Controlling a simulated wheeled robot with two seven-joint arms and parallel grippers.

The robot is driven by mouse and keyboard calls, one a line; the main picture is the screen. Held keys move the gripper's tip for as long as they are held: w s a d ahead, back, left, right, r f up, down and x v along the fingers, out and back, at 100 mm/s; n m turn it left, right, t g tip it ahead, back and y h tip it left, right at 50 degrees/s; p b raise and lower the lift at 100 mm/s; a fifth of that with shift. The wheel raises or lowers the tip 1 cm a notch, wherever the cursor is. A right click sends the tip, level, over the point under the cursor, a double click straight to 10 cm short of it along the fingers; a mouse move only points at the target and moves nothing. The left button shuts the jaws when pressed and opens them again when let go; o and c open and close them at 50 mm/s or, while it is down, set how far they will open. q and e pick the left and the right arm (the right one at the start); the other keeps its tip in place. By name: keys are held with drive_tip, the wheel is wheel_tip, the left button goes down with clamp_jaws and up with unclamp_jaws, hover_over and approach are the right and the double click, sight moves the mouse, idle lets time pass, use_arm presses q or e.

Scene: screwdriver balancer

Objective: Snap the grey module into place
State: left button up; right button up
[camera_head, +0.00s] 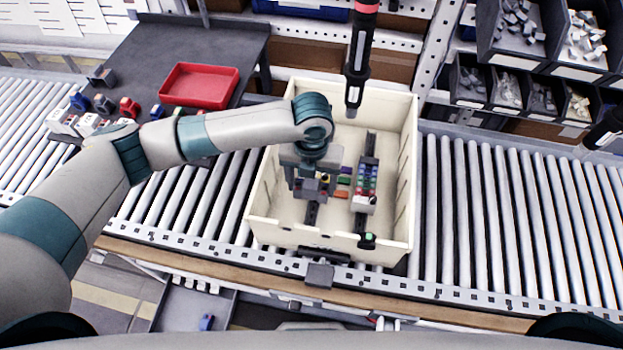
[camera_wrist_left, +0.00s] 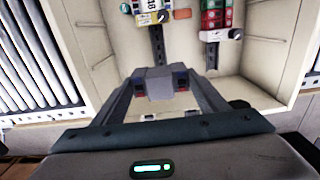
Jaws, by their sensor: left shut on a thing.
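My left gripper (camera_head: 308,186) is inside the cream box (camera_head: 262,232), over its left part. It is shut on a grey module (camera_wrist_left: 160,82), which sits between the two fingers in the left wrist view. The module lines up with the dark left rail (camera_wrist_left: 157,45); I cannot tell whether it touches it. In the head view the lower part of that rail (camera_head: 311,216) shows below the gripper. The wrist and fingers hide much of the module there. My right gripper is in neither view.
A second rail carries coloured modules (camera_head: 367,178) to the right of my gripper. A black screwdriver (camera_head: 357,65) hangs over the box's back. The box stands on a roller conveyor (camera_head: 490,210). A red tray (camera_head: 200,84) and several small modules lie on the grey table at left.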

use_arm(q)
wheel_tip(320, 180, down, 7)
drive_tip(key=b, duration=0.5)
drive_tip(key=shift+f+b, duration=0.1)
drive_tip(key=shift+b, duration=0.2)
drive_tip(key=shift+f+b, duration=0.85)
drive_tip(key=shift+f, duration=1)
drive_tip(key=shift+s+f, duration=0.1)
drive_tip(key=shift+f, duration=0.65)
idle(0.7)
idle(0.4)
drive_tip(key=o, duration=1.3)
drive_tip(key=shift+c, duration=0.2)
